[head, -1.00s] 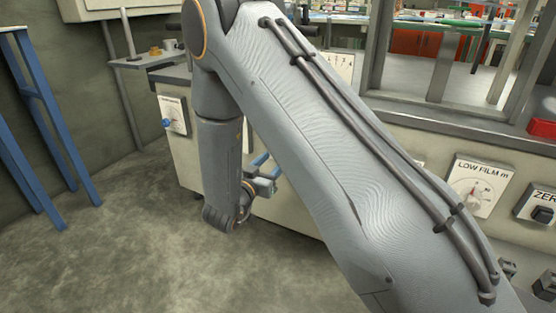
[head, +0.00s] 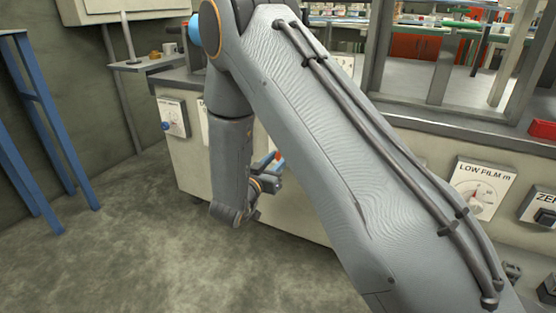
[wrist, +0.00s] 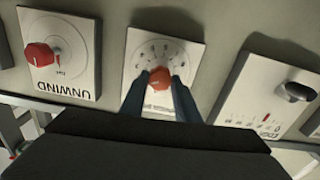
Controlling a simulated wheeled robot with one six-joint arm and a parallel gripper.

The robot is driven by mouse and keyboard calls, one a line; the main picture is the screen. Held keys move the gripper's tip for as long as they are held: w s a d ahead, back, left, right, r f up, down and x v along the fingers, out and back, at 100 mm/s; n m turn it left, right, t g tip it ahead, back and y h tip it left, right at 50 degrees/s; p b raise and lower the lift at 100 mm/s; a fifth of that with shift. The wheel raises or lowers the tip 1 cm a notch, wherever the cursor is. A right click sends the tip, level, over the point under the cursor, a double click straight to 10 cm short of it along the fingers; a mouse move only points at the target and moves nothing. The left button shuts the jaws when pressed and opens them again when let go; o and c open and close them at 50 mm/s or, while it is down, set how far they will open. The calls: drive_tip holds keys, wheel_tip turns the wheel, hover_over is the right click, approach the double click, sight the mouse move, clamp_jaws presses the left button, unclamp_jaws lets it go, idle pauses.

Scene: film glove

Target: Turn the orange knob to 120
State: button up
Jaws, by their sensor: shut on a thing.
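The orange knob (wrist: 159,77) is on a white dial plate (wrist: 180,55) in the middle of the wrist view, where the plate appears upside down. My gripper (wrist: 158,84) is shut on the knob, with one blue finger on each side of it. The scale marks around the knob are too small and blurred to read, so I cannot tell its setting. In the head view my gripper (head: 272,165) is at the front of the console, partly hidden by my arm.
In the wrist view a red knob on the UNWIND plate (wrist: 60,85) is to the left and a black knob (wrist: 297,91) to the right. In the head view a LOW FILM dial (head: 480,188) is at right, a blue stand (head: 40,120) at left. Open floor lies in front.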

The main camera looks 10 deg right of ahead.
drive_tip(key=shift+m, duration=0.3)
drive_tip(key=m+p, duration=0.4)
drive_tip(key=m, duration=0.1)
drive_tip(key=shift+s+d, duration=0.15)
drive_tip(key=m+p, duration=0.2)
drive_tip(key=m, duration=0.4)
drive_tip(key=shift+d+f, duration=0.1)
idle(0.4)
drive_tip(key=o, duration=1)
drive_tip(key=shift+o, duration=0.2)
